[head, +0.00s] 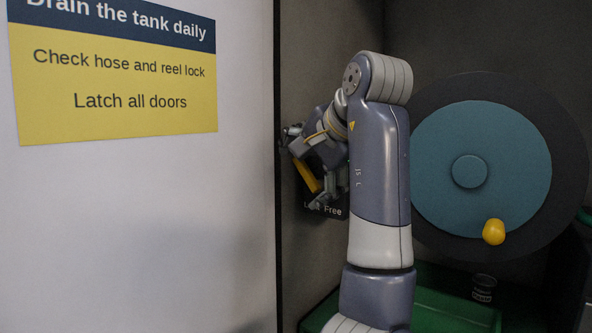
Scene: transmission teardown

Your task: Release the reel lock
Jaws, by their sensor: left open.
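The reel (437,150) is a blue disc with a round hub on a dark flange, with a yellow knob (493,232) at its lower right. A yellow lever (305,176), which looks like the reel lock, is tilted on the dark side wall. A dark label (333,211) below it reads partly "Free"; my arm hides some of it. My left gripper (303,168) is open at the lever, with its fingers around or close beside it; contact cannot be told. My right gripper is not in view.
A white panel (140,230) with a blue and yellow sign (120,85) fills the left side. A green tray or floor part (450,312) lies below the reel, with a small dark cup-like item (484,288) near it. My left arm stands in front of the opening's middle.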

